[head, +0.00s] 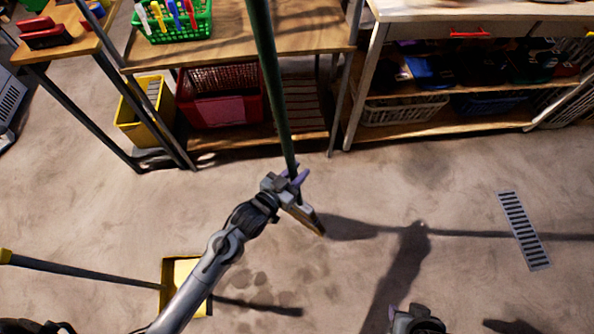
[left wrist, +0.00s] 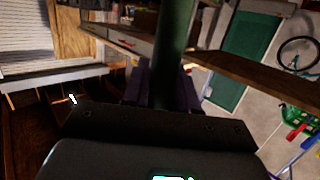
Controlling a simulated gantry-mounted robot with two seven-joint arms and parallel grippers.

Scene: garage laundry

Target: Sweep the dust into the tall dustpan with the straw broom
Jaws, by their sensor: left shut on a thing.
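My left gripper (head: 287,181) is shut on the green handle (head: 268,70) of the broom, near its lower end. The handle also shows in the left wrist view (left wrist: 175,50), between the dark fingers. The broom head (head: 307,217) sits just below the gripper, low over or on the floor; I cannot tell if it touches. The yellow dustpan (head: 182,270) lies left of my left forearm, partly hidden by it, with its long handle (head: 85,270) reaching left. Faint dark dust spots (head: 262,293) lie on the floor right of the dustpan.
A wooden shelf bench (head: 300,40) holds a red crate (head: 218,105), with a yellow bin (head: 145,108) beside it. A white-topped bench (head: 470,10) stands at right. A floor drain (head: 523,230) lies at right. Part of my right arm shows at the bottom edge. The middle floor is clear.

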